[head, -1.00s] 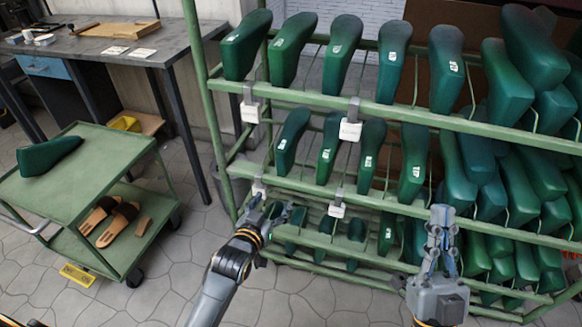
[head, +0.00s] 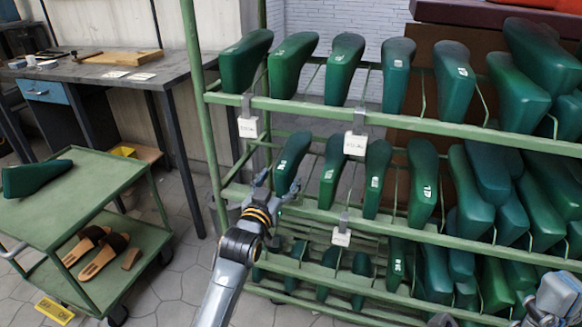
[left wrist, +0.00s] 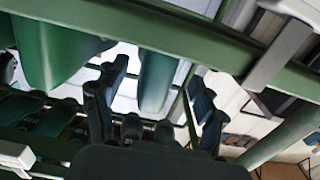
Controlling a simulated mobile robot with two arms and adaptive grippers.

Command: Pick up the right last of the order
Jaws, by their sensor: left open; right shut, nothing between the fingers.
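Green lasts stand in rows on the green rack; I cannot tell which is the order's right last. My left gripper (head: 278,184) is open and empty in front of the left end of the middle row. The leftmost middle-row last (head: 292,158) is just behind its fingers. In the left wrist view, a green last (left wrist: 156,80) shows between the two spread fingers, apparently beyond them and not held. My right gripper (head: 556,292) is shut and empty at the lower right, partly cut off. A single green last (head: 38,178) lies on the cart's top.
The green rack (head: 400,122) has bars, an upright post and hanging white tags (head: 355,144) close to my left gripper. The green cart (head: 110,178) stands at the left with sandals (head: 100,250) on its lower shelf. A grey workbench (head: 95,68) is behind.

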